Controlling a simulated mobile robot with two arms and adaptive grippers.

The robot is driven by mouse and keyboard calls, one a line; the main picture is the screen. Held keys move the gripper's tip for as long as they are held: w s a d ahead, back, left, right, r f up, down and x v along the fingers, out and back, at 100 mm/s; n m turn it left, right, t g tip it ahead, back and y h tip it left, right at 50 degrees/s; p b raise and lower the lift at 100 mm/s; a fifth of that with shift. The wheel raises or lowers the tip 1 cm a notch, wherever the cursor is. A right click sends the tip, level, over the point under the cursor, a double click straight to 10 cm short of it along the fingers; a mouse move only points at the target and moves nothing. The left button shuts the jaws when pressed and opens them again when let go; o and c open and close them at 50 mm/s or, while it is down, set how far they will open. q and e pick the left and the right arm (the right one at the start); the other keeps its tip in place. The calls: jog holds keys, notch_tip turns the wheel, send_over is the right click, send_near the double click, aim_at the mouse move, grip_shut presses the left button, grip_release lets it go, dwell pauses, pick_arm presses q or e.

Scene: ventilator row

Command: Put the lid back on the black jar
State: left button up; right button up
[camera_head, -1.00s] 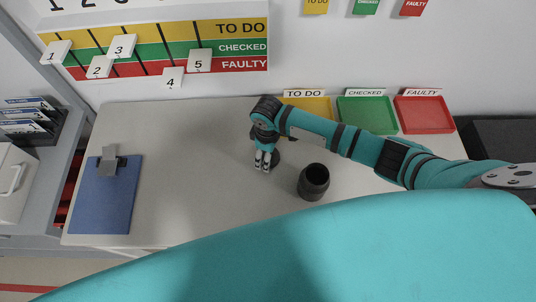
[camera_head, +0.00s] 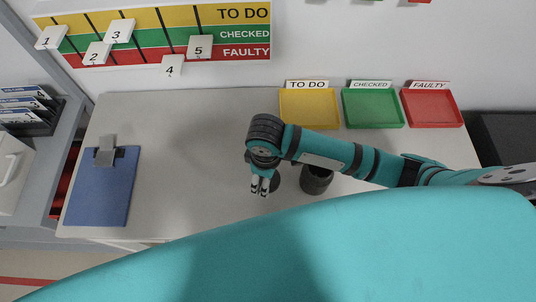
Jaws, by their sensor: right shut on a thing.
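The black jar (camera_head: 316,182) stands upright on the grey table, right of my right gripper. My right forearm crosses in front of its upper part, so its mouth is mostly hidden. My right gripper (camera_head: 260,189) points down, left of the jar and apart from it. It is shut on a dark round piece, the lid (camera_head: 276,181), which shows only partly behind the fingers. I cannot tell its exact height above the table. My left gripper is not in view.
Yellow (camera_head: 309,124), green (camera_head: 374,122) and red (camera_head: 433,121) trays stand along the back right. A blue clipboard (camera_head: 98,190) lies at the left. The table between clipboard and gripper is clear. A large teal part of mine covers the bottom.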

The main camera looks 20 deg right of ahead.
jog(key=shift+s+a+r, duration=0.1)
jog(key=shift+s+a, duration=0.2)
jog(key=shift+s, duration=0.4)
jog(key=shift+s+a+r, duration=0.1)
jog(key=shift+s+a, duration=0.15)
jog(key=shift+s, duration=0.4)
jog(key=shift+s+a, duration=0.3)
jog(key=shift+s, duration=0.4)
